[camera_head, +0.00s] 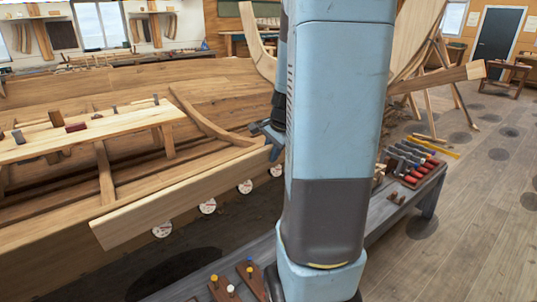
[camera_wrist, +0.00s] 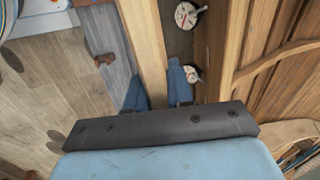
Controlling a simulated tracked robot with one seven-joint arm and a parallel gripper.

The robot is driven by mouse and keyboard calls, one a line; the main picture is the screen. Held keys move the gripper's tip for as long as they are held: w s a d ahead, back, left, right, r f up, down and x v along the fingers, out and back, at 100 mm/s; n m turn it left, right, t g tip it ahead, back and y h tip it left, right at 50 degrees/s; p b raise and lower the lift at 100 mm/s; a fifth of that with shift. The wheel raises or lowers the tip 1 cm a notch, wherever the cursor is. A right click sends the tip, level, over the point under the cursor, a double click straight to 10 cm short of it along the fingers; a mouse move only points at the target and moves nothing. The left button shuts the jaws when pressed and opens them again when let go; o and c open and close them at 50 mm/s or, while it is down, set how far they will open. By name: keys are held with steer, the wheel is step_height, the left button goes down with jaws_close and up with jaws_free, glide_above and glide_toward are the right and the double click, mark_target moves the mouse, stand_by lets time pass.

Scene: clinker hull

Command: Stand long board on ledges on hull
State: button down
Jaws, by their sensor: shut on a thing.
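The long board (camera_head: 180,198) is a pale plank held on its edge. It runs from the lower left, behind my arm, to the upper right. My gripper (camera_head: 270,139) is shut on it near its middle; in the wrist view my gripper (camera_wrist: 157,92) has one finger on each side of the board (camera_wrist: 148,42). The wooden hull (camera_head: 225,98) lies to the left, with its planked side (camera_wrist: 228,50) right of the board in the wrist view. A narrow gap shows between board and hull there. I cannot make out the ledges, nor whether the board touches them.
Several white discs with red marks (camera_head: 207,206) show just below the board. A grey bench (camera_head: 405,205) with a rack of coloured-handled tools (camera_head: 412,163) stands right of my arm. A raised plank (camera_head: 120,122) with small blocks lies across the hull. Floor (camera_head: 470,215) is open at right.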

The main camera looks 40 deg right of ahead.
steer(key=w+a+r, duration=0.1)
steer(key=w+r, duration=0.2)
steer(key=w, duration=0.5)
steer(key=shift+w, duration=0.35)
steer(key=shift+a+r, duration=0.1)
stand_by(0.6)
steer(key=shift+w+f, duration=0.1)
steer(key=shift+f, duration=0.15)
steer(key=shift+x, duration=1.4)
steer(key=shift+f, duration=0.1)
steer(key=shift+f, duration=0.1)
steer(key=shift+x, duration=1)
steer(key=shift+w+a+f, duration=0.1)
steer(key=shift+w, duration=0.2)
